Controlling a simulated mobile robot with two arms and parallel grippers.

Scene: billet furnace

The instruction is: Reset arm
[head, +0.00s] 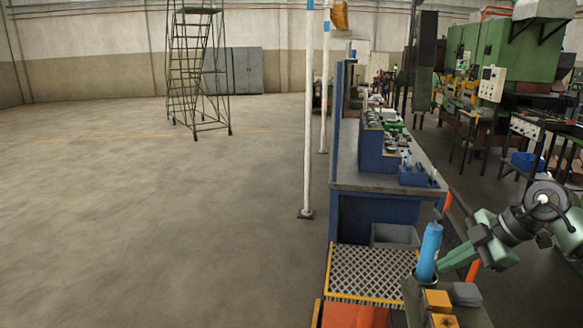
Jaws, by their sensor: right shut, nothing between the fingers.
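My right gripper (444,272) comes in from the right side. Its grey-green fingers point left and down, and they are together with nothing seen between them. The fingertips end right beside a blue bottle (430,250), which stands nearly upright on a small stand at the lower right. I cannot tell whether the fingers touch the bottle. My left gripper is not in view.
Yellow blocks (437,300) and a grey block (465,293) lie near the bottle. A blue-sided workbench (380,178) with blue bins (413,176) stands beyond, a yellow-edged grating (368,272) before it. White posts (308,120) stand left of it. The left floor is open up to a ladder (195,80).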

